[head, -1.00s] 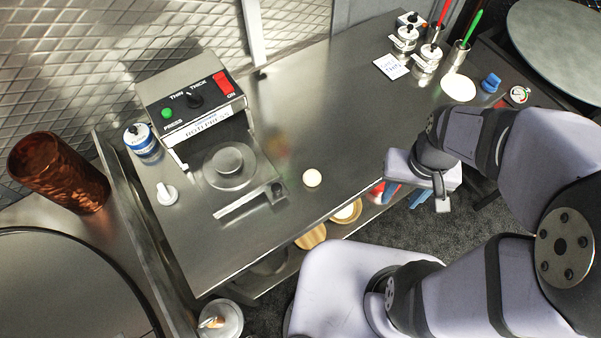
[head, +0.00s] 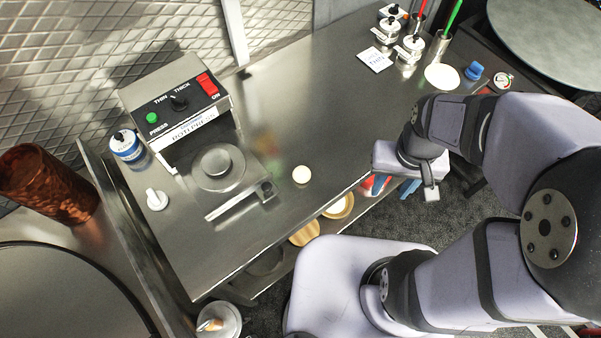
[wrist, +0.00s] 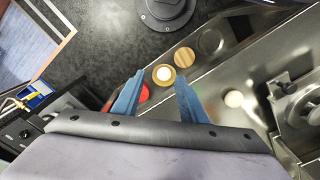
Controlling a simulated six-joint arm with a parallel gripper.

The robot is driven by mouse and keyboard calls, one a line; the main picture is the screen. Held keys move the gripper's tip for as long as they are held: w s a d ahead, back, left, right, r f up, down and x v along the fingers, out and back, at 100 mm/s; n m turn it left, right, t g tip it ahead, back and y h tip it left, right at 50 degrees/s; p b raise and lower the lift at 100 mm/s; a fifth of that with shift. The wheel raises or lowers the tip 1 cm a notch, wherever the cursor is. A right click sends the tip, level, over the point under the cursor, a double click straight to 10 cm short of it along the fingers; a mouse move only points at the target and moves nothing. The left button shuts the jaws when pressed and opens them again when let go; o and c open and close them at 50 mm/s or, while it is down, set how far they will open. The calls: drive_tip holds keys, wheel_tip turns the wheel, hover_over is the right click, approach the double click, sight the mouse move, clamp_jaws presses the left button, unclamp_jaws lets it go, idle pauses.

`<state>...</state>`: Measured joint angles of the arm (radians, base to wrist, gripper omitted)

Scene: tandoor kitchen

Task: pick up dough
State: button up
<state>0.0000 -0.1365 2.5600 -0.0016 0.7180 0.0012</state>
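The dough (head: 301,174) is a small pale round ball on the steel counter (head: 300,110), just right of the roti press. It also shows in the wrist view (wrist: 234,98), right of my fingers. My gripper (wrist: 160,76) is open, its two blue fingers apart with nothing held between them. It hangs off the counter's front edge, to the right of the dough and clear of it. In the head view the arm hides most of the gripper.
The roti press (head: 180,110) stands left of the dough, its round plate (head: 218,168) nearby. A blue-and-white can (head: 125,147) is at far left. Canisters (head: 411,48) and a white disc (head: 441,77) are at the back right. A wooden disc (head: 304,233) lies lower, below the counter edge.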

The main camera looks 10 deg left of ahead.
sight(302, 176)
drive_tip(key=o, duration=0.5)
drive_tip(key=a+f+n+b, duration=0.1)
drive_tip(key=a+n, duration=0.1)
drive_tip(key=a, duration=0.2)
drive_tip(key=a+f+n+b, duration=0.1)
drive_tip(key=a+f+n, duration=0.1)
drive_tip(key=a, duration=0.2)
drive_tip(key=a+f+n+b, duration=0.1)
drive_tip(key=a, duration=0.3)
drive_tip(key=shift+a+f+n+g, duration=0.1)
drive_tip(key=shift+f+n+g, duration=0.2)
drive_tip(key=shift+f+n, duration=0.1)
drive_tip(key=shift+n, duration=0.8)
drive_tip(key=a, duration=0.1)
drive_tip(key=w+a, duration=0.1)
drive_tip(key=a, duration=0.1)
drive_tip(key=w+a, duration=0.1)
drive_tip(key=a, duration=0.1)
drive_tip(key=shift+a+r, duration=0.1)
drive_tip(key=shift+r, duration=0.25)
drive_tip(key=w+a+r+t, duration=0.1)
drive_tip(key=w+a+r, duration=0.2)
drive_tip(key=w, duration=0.1)
drive_tip(key=shift+n, duration=0.5)
drive_tip(key=shift+s+d+f+p, duration=0.15)
drive_tip(key=shift+f+p, duration=0.35)
drive_tip(key=shift+f, duration=1.25)
drive_tip(key=shift+s+d+f+p, duration=0.15)
drive_tip(key=shift+f+p, duration=0.35)
drive_tip(key=shift+f, duration=1.2)
